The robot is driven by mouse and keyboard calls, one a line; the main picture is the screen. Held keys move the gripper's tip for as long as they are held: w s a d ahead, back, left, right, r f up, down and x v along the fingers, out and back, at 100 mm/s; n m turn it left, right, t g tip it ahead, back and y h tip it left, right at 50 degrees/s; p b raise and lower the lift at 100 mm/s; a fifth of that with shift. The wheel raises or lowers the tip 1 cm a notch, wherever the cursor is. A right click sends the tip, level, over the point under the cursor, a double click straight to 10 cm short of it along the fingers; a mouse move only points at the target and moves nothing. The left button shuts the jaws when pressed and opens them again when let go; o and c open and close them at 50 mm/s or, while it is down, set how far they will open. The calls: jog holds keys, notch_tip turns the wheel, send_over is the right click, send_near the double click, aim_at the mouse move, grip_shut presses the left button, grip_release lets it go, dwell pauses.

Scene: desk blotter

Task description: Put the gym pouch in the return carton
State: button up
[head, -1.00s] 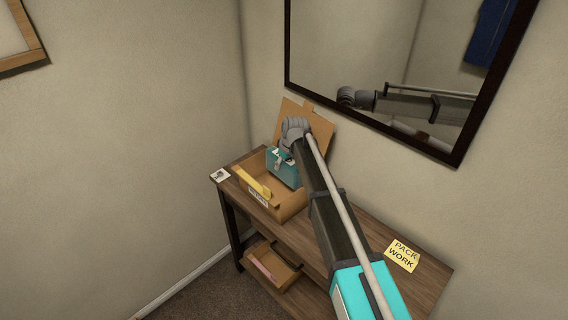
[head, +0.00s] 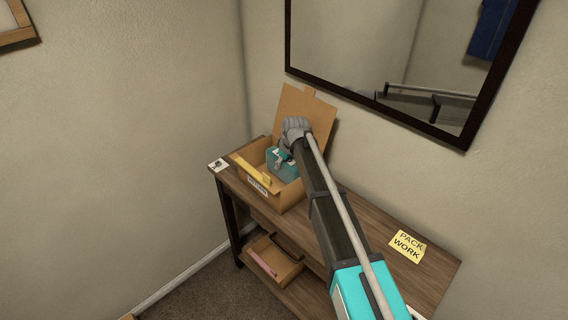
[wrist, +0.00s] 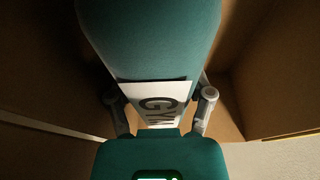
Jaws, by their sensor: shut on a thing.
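The gym pouch (head: 284,164) is teal with a white label. In the wrist view the pouch (wrist: 150,40) fills the middle, and its label reads part of "GYM". My gripper (head: 283,157) is shut on it near the label; in the wrist view the fingers (wrist: 160,115) sit on either side of the label. The return carton (head: 291,197) is an open cardboard box with its lid flap raised at the back. The pouch is inside the carton's opening, its lower part hidden by the front wall. I cannot tell whether it touches the carton floor.
A lower shelf holds an open box (head: 273,262). A mirror (head: 385,60) hangs behind.

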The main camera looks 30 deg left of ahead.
jog(key=o, duration=1.3)
jog(key=shift+r, duration=0.15)
